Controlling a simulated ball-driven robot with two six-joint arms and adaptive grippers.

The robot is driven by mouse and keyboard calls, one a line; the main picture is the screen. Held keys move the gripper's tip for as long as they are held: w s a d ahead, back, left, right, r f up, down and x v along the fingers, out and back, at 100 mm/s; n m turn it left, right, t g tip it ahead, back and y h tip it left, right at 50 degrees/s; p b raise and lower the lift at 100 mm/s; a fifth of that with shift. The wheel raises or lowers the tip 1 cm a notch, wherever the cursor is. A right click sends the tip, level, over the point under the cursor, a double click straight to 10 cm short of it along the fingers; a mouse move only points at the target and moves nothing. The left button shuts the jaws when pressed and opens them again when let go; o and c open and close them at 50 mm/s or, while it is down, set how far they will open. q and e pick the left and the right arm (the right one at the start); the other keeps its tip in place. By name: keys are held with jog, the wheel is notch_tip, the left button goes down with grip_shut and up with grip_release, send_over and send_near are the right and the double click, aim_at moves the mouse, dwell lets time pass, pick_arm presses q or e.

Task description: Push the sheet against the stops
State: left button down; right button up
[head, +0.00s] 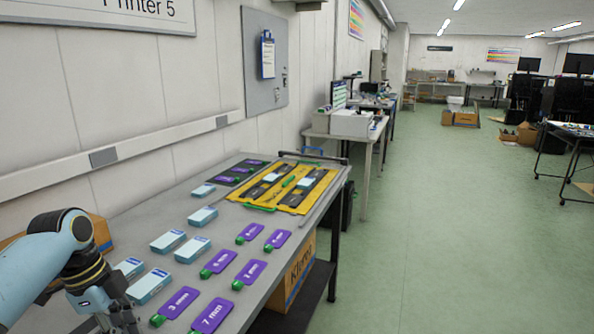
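A yellow sheet (235,194) lies near the far end of the grey table (185,217). Dark strips with small pale boxes and green pieces lie on it. A dark rail (315,158) runs along the table's far end, beyond the sheet. I cannot tell which parts are the stops, or whether the sheet touches any. My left gripper (120,322) is at the lower left, over the near part of the table and far from the sheet. Its fingertips are cut off by the bottom edge, so its opening is unclear. My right gripper is not in view.
Several purple tags (219,262) with green ends and several pale blue boxes (193,249) lie between my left gripper and the sheet. A dark mat (238,174) with purple tags lies left of the sheet. The wall borders the table's left; open floor (430,230) lies right.

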pick_arm(q)
jog(key=shift+f, duration=0.35)
jog(key=shift+s, duration=0.15)
jog(key=shift+s+a+p, duration=0.25)
jog(key=shift+s+p, duration=0.25)
jog(key=shift+p, duration=0.15)
jog(key=shift+s+a, duration=0.1)
jog(key=shift+s, duration=0.15)
jog(key=shift+s, duration=0.1)
jog(key=r+p, duration=0.4)
jog(key=p, duration=0.1)
jog(key=w+r+p, duration=0.1)
jog(key=r+p, duration=0.1)
jog(key=r, duration=0.1)
jog(key=shift+w+r, duration=0.1)
